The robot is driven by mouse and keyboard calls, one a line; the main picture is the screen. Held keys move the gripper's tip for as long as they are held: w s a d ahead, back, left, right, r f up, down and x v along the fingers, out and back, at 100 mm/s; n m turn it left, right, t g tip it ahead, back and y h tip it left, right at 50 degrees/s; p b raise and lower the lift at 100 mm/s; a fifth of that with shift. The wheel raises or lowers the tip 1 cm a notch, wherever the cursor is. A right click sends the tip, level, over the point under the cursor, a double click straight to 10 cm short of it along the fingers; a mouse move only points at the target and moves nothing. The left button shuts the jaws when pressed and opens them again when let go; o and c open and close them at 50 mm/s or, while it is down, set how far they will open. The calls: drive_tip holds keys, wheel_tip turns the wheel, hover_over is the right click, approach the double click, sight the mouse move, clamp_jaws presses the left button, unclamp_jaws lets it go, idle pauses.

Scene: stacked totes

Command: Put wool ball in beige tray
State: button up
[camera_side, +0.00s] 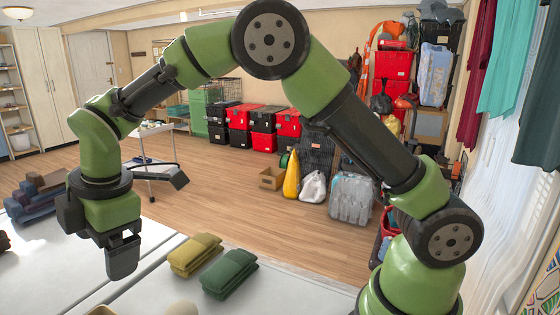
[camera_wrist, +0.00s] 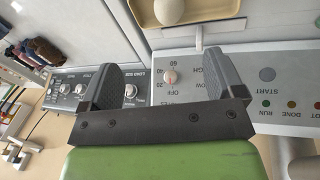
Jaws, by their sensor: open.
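My gripper (camera_wrist: 158,78) is open and empty, its two dark fingers wide apart in the wrist view. In the side view my gripper (camera_side: 123,262) hangs at the left above the white surface. A beige tray (camera_wrist: 225,14) shows at the top edge of the wrist view, beyond the fingers. A pale round ball (camera_wrist: 170,10), likely the wool ball, appears within the tray's outline; its contact with the tray is cut off. In the side view a pale ball top (camera_side: 182,309) and a beige rim (camera_side: 100,311) show at the bottom edge, mostly out of frame.
Folded yellow cloths (camera_side: 196,255) and green cloths (camera_side: 230,274) lie right of my gripper. Dark folded cloths (camera_side: 38,195) lie at the left. In the wrist view, a panel with a knob and buttons (camera_wrist: 240,80) and a dark panel (camera_wrist: 70,90) lie behind the fingers.

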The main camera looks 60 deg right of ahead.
drive_tip(key=s+d+r+m+t, duration=0.1)
drive_tip(key=s+d+r+m, duration=0.35)
drive_tip(key=r, duration=0.35)
drive_tip(key=s+d+r+m+t, duration=0.1)
drive_tip(key=s+d+m, duration=0.2)
drive_tip(key=s+m, duration=0.2)
drive_tip(key=s+d+r+m+t, duration=0.1)
drive_tip(key=s+d+m, duration=0.2)
drive_tip(key=s+m, duration=0.3)
drive_tip(key=s+d+r+m+t+y, duration=0.1)
drive_tip(key=s+d+m, duration=0.2)
drive_tip(key=s+m, duration=0.2)
drive_tip(key=s, duration=0.3)
drive_tip(key=shift+r, duration=0.3)
